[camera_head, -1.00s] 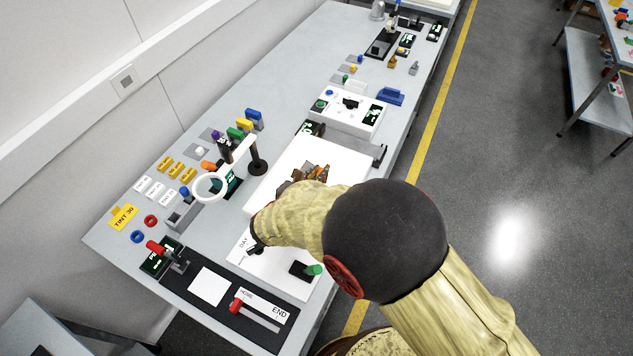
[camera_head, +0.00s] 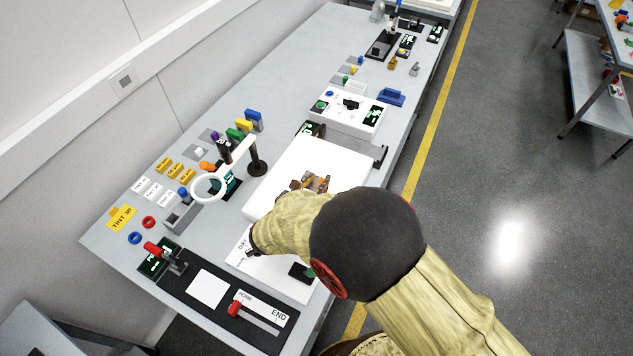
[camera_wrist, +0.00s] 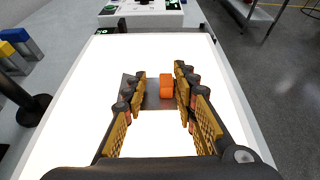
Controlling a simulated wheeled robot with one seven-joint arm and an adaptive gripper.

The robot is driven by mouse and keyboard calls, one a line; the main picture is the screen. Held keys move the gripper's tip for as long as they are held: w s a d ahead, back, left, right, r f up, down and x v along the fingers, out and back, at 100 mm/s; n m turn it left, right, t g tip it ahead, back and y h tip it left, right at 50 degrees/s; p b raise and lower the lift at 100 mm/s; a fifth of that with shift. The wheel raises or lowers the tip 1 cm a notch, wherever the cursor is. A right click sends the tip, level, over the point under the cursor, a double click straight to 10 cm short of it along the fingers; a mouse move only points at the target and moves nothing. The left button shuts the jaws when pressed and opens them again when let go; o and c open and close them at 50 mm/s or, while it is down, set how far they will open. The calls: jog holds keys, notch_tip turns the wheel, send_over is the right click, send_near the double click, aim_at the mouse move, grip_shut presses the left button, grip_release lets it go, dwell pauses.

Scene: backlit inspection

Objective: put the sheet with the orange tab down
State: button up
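A small grey sheet (camera_wrist: 152,101) with an orange tab (camera_wrist: 166,85) shows in the wrist view. It appears to lie on the bright white light panel (camera_wrist: 95,75), though contact is hard to judge. My gripper (camera_wrist: 160,82) is open, with its yellow-padded fingers on either side of the tab. A clear gap shows left of the tab and a smaller one right of it. The left finger hides part of the sheet. In the head view my gripper (camera_head: 311,183) is over the panel (camera_head: 330,152), and my arm covers the panel's near part.
A ring magnifier (camera_head: 208,187) on a dark stand is left of the panel. Coloured blocks (camera_head: 244,125) stand behind it. A white box with controls (camera_head: 347,108) is beyond the panel. A red-handled slider (camera_head: 236,307) is at the near end. Much of the panel is bare.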

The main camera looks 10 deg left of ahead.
dwell(0.3)
jog(key=shift+s+a+r, duration=0.1)
jog(key=shift+s+r, duration=0.1)
jog(key=p+v, duration=0.2)
jog(key=v, duration=0.9)
jog(key=shift+s, duration=0.35)
